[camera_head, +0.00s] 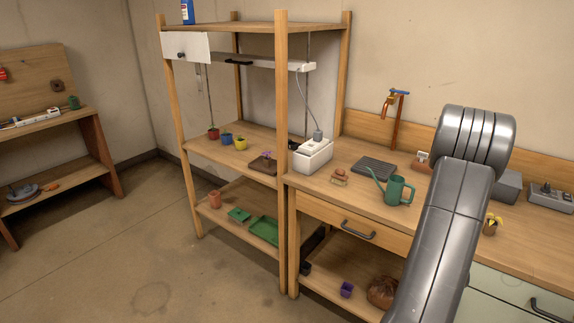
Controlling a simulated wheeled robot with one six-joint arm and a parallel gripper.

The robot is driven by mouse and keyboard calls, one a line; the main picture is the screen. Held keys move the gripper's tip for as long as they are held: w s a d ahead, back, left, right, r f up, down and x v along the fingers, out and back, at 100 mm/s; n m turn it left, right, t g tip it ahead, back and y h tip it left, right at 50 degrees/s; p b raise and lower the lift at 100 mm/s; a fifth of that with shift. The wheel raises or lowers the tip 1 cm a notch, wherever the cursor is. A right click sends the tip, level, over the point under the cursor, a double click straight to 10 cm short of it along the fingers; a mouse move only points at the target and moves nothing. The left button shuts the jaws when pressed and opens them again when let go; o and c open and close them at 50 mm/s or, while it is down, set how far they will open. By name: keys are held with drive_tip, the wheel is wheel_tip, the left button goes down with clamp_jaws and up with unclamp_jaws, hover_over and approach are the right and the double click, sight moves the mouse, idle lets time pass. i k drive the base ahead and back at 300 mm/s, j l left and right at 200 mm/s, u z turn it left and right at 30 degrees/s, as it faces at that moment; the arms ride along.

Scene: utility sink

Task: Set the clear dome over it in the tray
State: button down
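A green tray (264,229) lies on the lower shelf of the wooden rack. A smaller green piece (239,215) lies left of it. A small brown planter with a purple flower (263,163) stands on the rack's middle shelf. A dark ribbed tray or mat (374,167) lies on the counter. I cannot make out a clear dome in this view. I cannot tell which thing the task means by "it". My grey arm rises at the right and hides part of the counter; my gripper is not in view.
Several small pots, one of them blue (226,139), stand on the middle shelf. A rack post (282,150) stands before the shelves. The floor (150,270) at front left is clear.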

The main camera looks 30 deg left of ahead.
sight(268, 166)
drive_tip(key=j, duration=0.5)
drive_tip(key=i+j+u, duration=0.1)
drive_tip(key=j, duration=0.4)
drive_tip(key=i+j, duration=0.1)
drive_tip(key=j, duration=0.35)
drive_tip(key=i+j, duration=0.1)
drive_tip(key=j, duration=0.4)
drive_tip(key=u, duration=0.05)
